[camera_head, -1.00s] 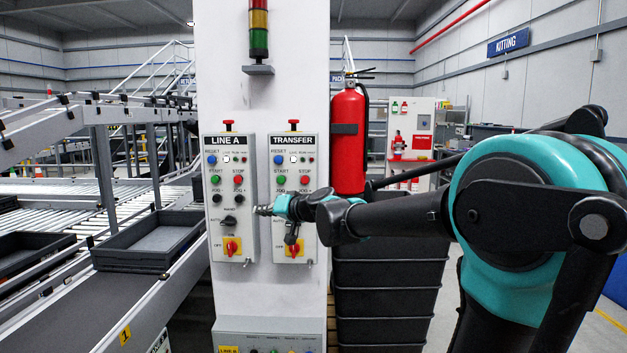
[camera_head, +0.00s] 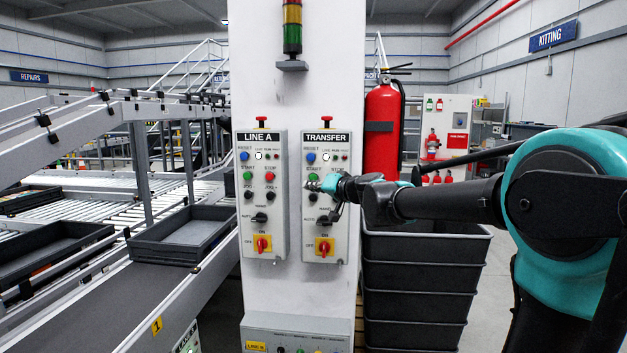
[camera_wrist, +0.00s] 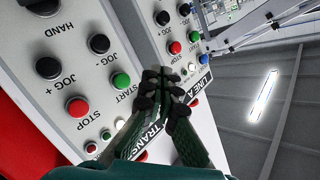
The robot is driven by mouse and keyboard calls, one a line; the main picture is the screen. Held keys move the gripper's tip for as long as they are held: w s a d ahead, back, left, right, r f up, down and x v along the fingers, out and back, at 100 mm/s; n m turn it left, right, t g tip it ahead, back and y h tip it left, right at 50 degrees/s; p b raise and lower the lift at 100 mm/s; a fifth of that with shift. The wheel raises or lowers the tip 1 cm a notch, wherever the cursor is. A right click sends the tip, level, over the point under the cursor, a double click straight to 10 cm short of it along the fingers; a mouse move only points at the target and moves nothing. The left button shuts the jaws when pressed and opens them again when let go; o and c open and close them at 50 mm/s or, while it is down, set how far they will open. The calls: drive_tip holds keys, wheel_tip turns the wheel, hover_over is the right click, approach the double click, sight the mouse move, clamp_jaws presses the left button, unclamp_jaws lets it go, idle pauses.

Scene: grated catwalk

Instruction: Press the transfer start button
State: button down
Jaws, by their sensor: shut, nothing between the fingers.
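The TRANSFER panel (camera_head: 340,215) is on the white column, right of the LINE A panel. Its green start button (camera_head: 313,177) is at the panel's upper left, below the blue RESET button and left of the red STOP button. My gripper (camera_head: 311,185) is shut and empty, its tip just below the start button in the head view. In the wrist view the green start button (camera_wrist: 121,80) is uncovered, left of my shut fingertips (camera_wrist: 163,78). I cannot tell how far the tips are from the panel face.
The LINE A panel (camera_head: 281,215) stands close on the left, with its own green start button (camera_head: 248,176). A red fire extinguisher (camera_head: 382,135) and stacked black crates (camera_head: 425,290) are to the right of the column. A conveyor with trays (camera_head: 185,235) is on the left.

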sight(310, 179)
drive_tip(key=shift+w+d, duration=0.1)
drive_tip(key=shift+w, duration=3.6)
drive_tip(key=shift+w, duration=0.45)
drive_tip(key=shift+w, duration=0.8)
drive_tip(key=shift+s, duration=1.25)
